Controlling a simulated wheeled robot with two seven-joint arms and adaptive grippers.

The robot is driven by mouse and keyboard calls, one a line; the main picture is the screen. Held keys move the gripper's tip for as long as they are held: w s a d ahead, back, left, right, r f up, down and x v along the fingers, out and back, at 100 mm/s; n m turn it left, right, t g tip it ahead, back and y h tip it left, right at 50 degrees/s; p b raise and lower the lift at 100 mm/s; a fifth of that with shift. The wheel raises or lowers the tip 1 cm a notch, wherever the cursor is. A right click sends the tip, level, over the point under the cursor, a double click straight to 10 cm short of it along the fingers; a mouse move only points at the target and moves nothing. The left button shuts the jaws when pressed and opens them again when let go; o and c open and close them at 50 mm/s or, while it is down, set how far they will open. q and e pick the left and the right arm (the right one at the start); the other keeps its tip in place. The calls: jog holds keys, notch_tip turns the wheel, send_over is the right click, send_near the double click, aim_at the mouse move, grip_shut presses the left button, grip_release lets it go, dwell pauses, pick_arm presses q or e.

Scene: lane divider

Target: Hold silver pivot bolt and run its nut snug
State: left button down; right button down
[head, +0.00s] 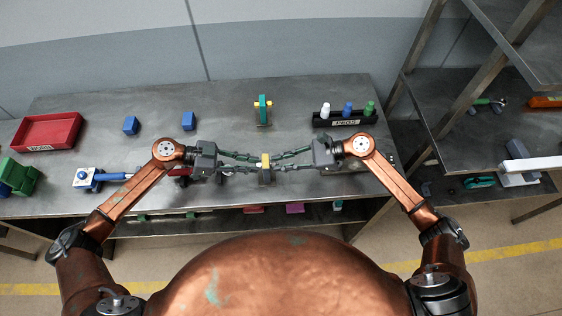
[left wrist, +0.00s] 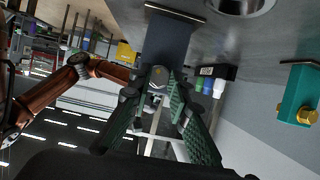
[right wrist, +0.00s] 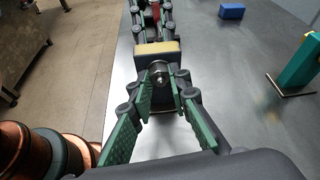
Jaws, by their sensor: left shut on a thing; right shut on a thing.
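A dark upright post with a yellow top (head: 265,159) stands near the front of the bench, between my two grippers. My left gripper (head: 256,169) reaches it from the left. In the left wrist view its green-padded fingers close around the silver pivot bolt's head (left wrist: 158,79) against the post's face. My right gripper (head: 275,167) reaches the post from the right. In the right wrist view its fingers close on the silver nut (right wrist: 158,72), with a rounded silver end showing at its middle. The fingers partly hide both bolt and nut, so the nut's seating is unclear.
A teal fixture with yellow bolt (head: 262,108) stands behind the post. A black peg rack (head: 345,119) is at back right. Blue blocks (head: 131,125), a red bin (head: 48,132) and a blue-handled tool (head: 97,178) are to the left. Shelving (head: 470,120) stands at right.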

jog(key=m+g, duration=0.2)
jog(key=shift+w+m, duration=0.25)
jog(key=shift+m, duration=0.15)
jog(key=shift+w+m+g, duration=0.15)
jog(key=shift+m+g, duration=0.95)
jog(key=shift+m, duration=0.4)
jog(key=c, duration=1.8)
grip_release()
jog(key=v, duration=1.2)
jog(key=shift+f, duration=0.25)
